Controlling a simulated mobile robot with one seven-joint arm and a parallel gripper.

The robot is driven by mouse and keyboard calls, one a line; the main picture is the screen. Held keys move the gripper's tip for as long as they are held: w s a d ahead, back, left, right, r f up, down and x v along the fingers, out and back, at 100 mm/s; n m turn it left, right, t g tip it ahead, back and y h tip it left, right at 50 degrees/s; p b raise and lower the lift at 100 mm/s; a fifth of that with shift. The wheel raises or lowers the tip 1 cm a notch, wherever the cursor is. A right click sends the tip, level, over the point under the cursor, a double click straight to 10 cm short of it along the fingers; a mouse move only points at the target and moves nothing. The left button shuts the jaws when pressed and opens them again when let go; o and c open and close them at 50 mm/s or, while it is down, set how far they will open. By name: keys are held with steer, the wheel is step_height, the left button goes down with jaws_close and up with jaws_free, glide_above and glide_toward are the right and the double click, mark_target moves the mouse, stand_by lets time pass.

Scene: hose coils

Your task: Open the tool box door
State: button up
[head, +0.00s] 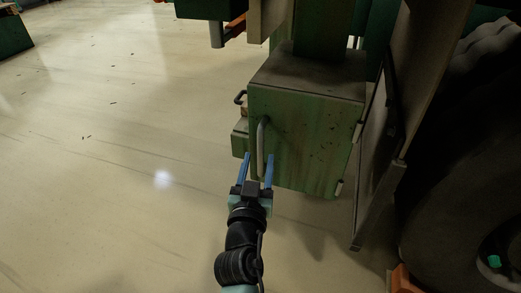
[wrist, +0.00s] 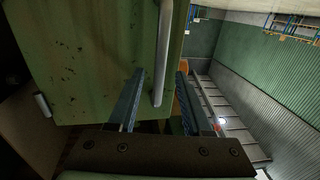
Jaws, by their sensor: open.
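The green tool box (head: 300,130) is a worn, rust-specked metal box with a brown top, and its door (head: 305,150) looks closed. A pale vertical bar handle (head: 261,148) is on the door's left side; light hinge pieces show at its right edge. My gripper (head: 259,157) is open in front of the handle's lower part, one blue finger on each side of it in the picture. In the wrist view the handle (wrist: 162,55) shows between the open fingers (wrist: 161,72), with the door (wrist: 85,50) to the left. I cannot tell whether a finger touches the handle.
A large black tire (head: 455,200) is at the right. A dark upright panel with a bar (head: 378,150) stands close by the box's right side. An orange block (head: 405,280) lies at the lower right. The pale floor (head: 110,150) to the left is mostly open.

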mark_target(260, 154)
steer(key=shift+w+d, duration=0.15)
steer(key=shift+w, duration=0.9)
steer(key=shift+w+d, duration=0.15)
steer(key=shift+w, duration=0.85)
jaws_close()
